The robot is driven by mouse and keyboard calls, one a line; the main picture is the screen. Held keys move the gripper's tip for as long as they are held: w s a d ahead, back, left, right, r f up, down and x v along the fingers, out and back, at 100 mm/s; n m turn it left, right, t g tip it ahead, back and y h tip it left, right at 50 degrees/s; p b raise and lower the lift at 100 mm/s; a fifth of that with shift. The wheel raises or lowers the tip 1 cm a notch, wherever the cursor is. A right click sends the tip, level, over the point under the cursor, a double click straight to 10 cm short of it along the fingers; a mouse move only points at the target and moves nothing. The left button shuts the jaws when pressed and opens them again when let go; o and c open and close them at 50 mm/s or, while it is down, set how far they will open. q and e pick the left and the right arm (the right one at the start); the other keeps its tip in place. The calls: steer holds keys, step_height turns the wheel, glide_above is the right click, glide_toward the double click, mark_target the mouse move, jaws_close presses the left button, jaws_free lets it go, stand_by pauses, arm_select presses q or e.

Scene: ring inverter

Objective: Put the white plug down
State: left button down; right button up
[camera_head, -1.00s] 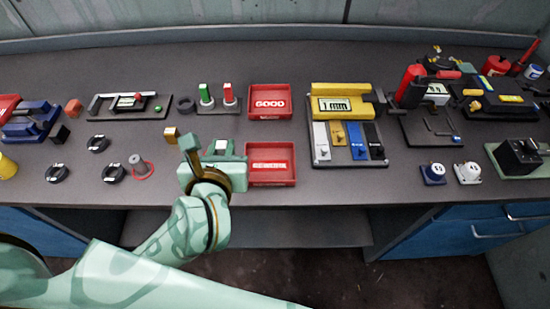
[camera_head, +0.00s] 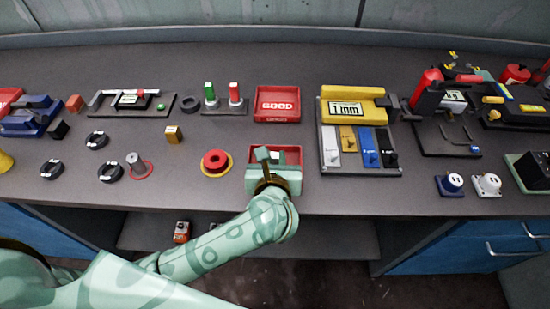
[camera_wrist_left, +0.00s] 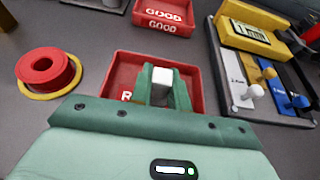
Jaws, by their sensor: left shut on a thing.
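My left gripper (camera_head: 268,158) is over the front red tray (camera_head: 297,154), hiding most of it in the head view. In the left wrist view its green fingers (camera_wrist_left: 164,90) are shut on the white plug (camera_wrist_left: 162,75), whose pale top shows between them. The front red tray (camera_wrist_left: 118,72) lies beneath and around the fingers there, with its lettering mostly covered. I cannot tell whether the plug touches the tray floor. My right gripper is not in view.
A red ring on a yellow base (camera_head: 216,162) stands left of the gripper. The red GOOD tray (camera_head: 277,103) is behind. A yellow gauge with coloured slots (camera_head: 358,130) stands to the right. Several black rings (camera_head: 97,140) lie at the left. Bare bench lies between.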

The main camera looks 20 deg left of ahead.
arm_select(q)
steer(key=c, duration=1.7)
jaws_free()
steer(key=shift+f, duration=0.15)
steer(key=o, duration=0.4)
steer(key=shift+c, duration=0.2)
steer(key=shift+r, duration=0.35)
steer(key=p+v, duration=0.5)
steer(key=v, duration=0.6)
steer(key=shift+s, duration=0.2)
steer(key=shift+s+d+p, duration=0.1)
steer(key=shift+s+p, duration=0.2)
